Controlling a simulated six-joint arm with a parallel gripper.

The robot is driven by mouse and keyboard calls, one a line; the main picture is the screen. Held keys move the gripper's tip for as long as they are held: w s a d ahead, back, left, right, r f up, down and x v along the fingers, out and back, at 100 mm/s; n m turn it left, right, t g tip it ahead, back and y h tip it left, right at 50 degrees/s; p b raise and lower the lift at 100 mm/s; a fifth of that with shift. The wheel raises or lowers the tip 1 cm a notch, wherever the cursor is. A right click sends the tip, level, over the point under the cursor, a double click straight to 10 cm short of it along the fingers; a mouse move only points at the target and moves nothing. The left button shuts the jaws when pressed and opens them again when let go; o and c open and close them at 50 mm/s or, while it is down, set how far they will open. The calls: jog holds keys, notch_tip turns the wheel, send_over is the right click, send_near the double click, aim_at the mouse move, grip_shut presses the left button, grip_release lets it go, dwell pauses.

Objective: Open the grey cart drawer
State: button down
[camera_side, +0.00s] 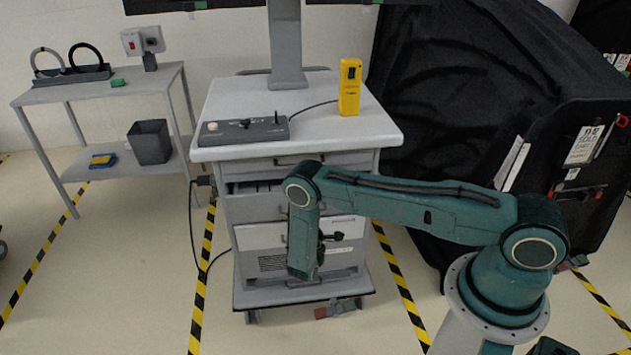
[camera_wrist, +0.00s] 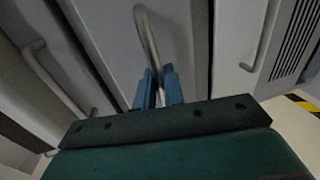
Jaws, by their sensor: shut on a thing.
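The grey cart (camera_side: 216,143) stands in the middle of the side view, with several drawers in its front. Its second drawer (camera_side: 252,208) stands out a little from the cart, with a dark gap and some contents showing above its front. In the wrist view, my gripper (camera_wrist: 157,86) has its blue fingers closed around the bar handle (camera_wrist: 147,35) of the middle drawer front. Other drawer handles show to its left (camera_wrist: 52,75) and right (camera_wrist: 262,42). In the side view, my arm covers the right part of the drawer fronts, and my fingertips are hidden.
A yellow handheld device (camera_side: 350,88) and a grey control box (camera_side: 245,130) sit on the cart top. A side table (camera_side: 150,84) stands at left. A large black-covered cart (camera_side: 455,90) stands close at right. Floor left of the cart is mostly clear.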

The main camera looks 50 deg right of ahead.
jog(key=f+v, duration=0.1)
jog(key=v, duration=0.8)
jog(key=f+v, duration=0.2)
jog(key=v, duration=0.7)
jog(key=shift+s+a+f, duration=0.2)
jog(key=shift+s+a, duration=0.2)
jog(key=shift+a, duration=0.2)
jog(key=c, duration=1.7)
grip_release()
jog(key=shift+d, duration=0.1)
jog(key=shift+s, duration=0.1)
jog(key=shift+v, duration=3.75)
jog(key=shift+r, duration=0.2)
